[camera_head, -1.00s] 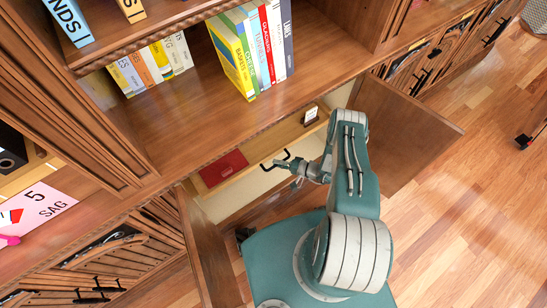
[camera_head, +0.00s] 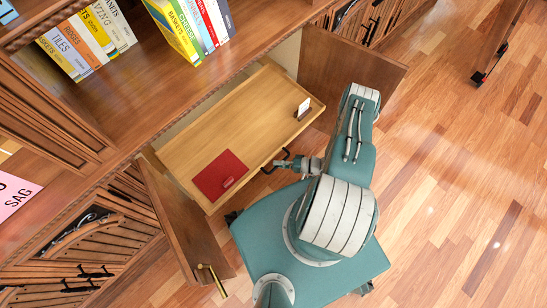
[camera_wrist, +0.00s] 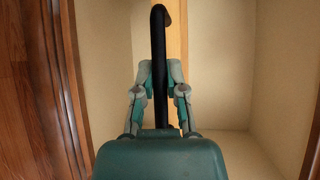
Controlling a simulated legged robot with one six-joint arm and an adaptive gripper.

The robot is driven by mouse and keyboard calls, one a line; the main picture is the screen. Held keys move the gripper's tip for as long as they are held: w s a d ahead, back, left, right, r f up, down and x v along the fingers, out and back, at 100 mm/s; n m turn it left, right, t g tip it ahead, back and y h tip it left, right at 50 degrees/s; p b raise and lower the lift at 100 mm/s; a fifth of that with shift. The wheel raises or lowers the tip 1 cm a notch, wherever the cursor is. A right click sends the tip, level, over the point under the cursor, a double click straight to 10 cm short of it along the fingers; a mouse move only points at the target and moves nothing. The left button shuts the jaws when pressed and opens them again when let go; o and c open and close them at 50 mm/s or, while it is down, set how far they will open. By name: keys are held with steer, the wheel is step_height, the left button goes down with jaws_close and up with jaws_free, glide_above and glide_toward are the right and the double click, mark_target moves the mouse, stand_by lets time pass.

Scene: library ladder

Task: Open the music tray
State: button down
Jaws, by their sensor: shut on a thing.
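The music tray (camera_head: 235,120) is a light wooden pull-out tray in the cabinet opening, and much of its top shows in the head view. A dark red folder (camera_head: 220,175) lies at its left end and a small holder with a white card (camera_head: 303,107) stands at its right end. A black handle (camera_head: 274,161) is on the tray's front edge. My gripper (camera_head: 290,165) is shut on this handle. In the wrist view the handle (camera_wrist: 160,60) runs upright between the two fingers of my gripper (camera_wrist: 159,88).
Cabinet doors stand open on the left (camera_head: 180,220) and right (camera_head: 350,70) of the tray. A shelf with several books (camera_head: 190,25) is above. Carved drawers with black handles are at lower left.

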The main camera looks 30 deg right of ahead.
steer(key=shift+s+f, duration=0.15)
steer(key=shift+s, duration=0.55)
steer(key=c, duration=0.7)
jaws_free()
steer(key=shift+w, duration=0.15)
steer(key=shift+d, duration=0.1)
steer(key=v, duration=1.2)
